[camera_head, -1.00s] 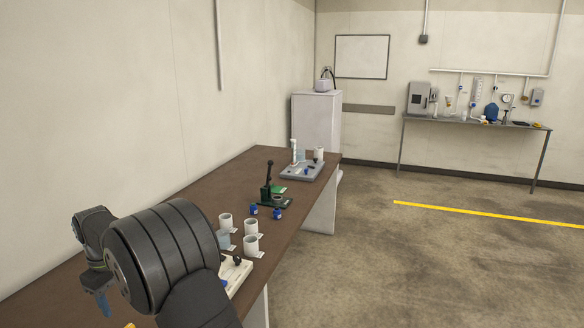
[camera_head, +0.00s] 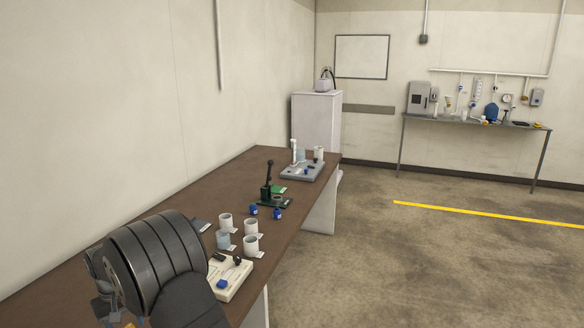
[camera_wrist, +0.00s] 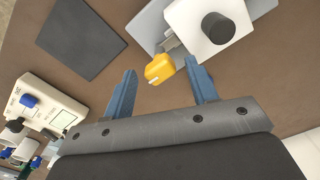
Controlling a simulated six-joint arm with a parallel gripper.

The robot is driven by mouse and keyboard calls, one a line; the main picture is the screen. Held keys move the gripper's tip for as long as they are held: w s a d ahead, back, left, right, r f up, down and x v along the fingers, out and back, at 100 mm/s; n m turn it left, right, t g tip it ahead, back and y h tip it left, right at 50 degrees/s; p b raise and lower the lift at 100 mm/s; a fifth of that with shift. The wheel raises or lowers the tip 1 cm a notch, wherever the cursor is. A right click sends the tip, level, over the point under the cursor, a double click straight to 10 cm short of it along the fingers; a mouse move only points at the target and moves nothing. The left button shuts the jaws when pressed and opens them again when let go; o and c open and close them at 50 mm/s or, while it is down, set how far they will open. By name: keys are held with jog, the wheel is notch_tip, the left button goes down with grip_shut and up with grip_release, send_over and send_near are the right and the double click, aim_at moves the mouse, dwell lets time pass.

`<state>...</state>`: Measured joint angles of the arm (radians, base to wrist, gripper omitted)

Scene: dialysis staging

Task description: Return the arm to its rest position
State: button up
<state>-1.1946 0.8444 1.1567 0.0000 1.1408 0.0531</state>
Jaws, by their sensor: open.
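My gripper (camera_wrist: 162,90) is open in the wrist view, its two blue fingers spread apart above the brown bench (camera_wrist: 190,65). A yellow piece (camera_wrist: 159,68) shows between and beyond the fingers, attached to or beside a grey metal part. I cannot tell the height between the fingers and the yellow piece. Nothing is visibly held. In the head view my dark arm covers the near left end of the bench (camera_head: 230,180), and the fingers are mostly hidden behind it.
A cream device (camera_head: 233,278) with a blue knob sits close right of my arm. White cups (camera_head: 251,244), blue caps (camera_head: 277,213) and a green-based lever press (camera_head: 268,192) stand farther along. A grey tray (camera_head: 300,173) is at the far end. A dark flat pad (camera_wrist: 82,38) lies near the gripper.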

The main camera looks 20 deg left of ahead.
jog(key=m, duration=1.2)
dwell(0.4)
dwell(0.4)
jog(key=n, duration=1)
dwell(0.4)
dwell(0.4)
